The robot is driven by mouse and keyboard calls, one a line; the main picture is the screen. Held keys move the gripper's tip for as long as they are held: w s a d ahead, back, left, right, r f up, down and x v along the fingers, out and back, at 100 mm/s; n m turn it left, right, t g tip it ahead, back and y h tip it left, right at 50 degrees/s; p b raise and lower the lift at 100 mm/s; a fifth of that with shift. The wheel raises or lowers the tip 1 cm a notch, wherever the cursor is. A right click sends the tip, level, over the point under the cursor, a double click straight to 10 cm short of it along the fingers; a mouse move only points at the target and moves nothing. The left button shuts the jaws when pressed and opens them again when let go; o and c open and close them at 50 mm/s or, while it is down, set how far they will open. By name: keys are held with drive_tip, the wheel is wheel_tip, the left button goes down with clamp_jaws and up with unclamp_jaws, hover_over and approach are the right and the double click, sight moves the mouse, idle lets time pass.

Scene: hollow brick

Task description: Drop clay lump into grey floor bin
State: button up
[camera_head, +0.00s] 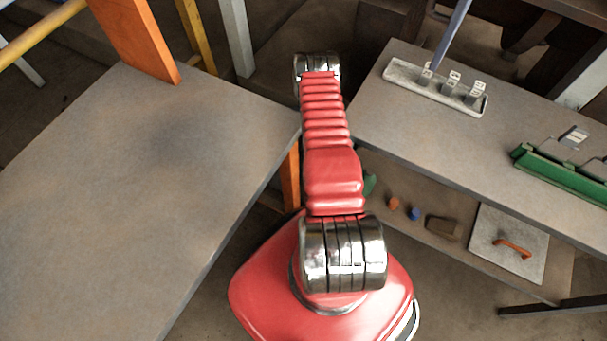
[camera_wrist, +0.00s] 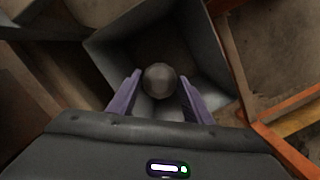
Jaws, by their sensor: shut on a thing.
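In the wrist view, my gripper (camera_wrist: 160,95) has two purple fingers, one on each side of a round grey-brown clay lump (camera_wrist: 161,80). It is shut on the lump. Behind the lump in this view is the open grey floor bin (camera_wrist: 228,50), with its walls around the lump and fingers. The lump shows over the bin's opening; how high it is above the floor of the bin I cannot tell. In the head view my gripper, the lump and the bin are hidden beyond my red arm.
A bare grey table (camera_head: 100,200) stands at the left, with an orange board (camera_head: 136,38) at its far edge. A bench (camera_head: 420,120) at the right bears a pale tray (camera_head: 405,78) and a green holder (camera_head: 565,175). Orange bars (camera_wrist: 232,60) run close beside the bin.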

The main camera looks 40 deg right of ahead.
drive_tip(key=shift+f, duration=1.1)
drive_tip(key=o, duration=1.3)
drive_tip(key=r, duration=0.4)
drive_tip(key=w+r, duration=0.1)
drive_tip(key=r, duration=0.8)
drive_tip(key=shift+w+d+r, duration=0.25)
drive_tip(key=shift+w+d, duration=0.05)
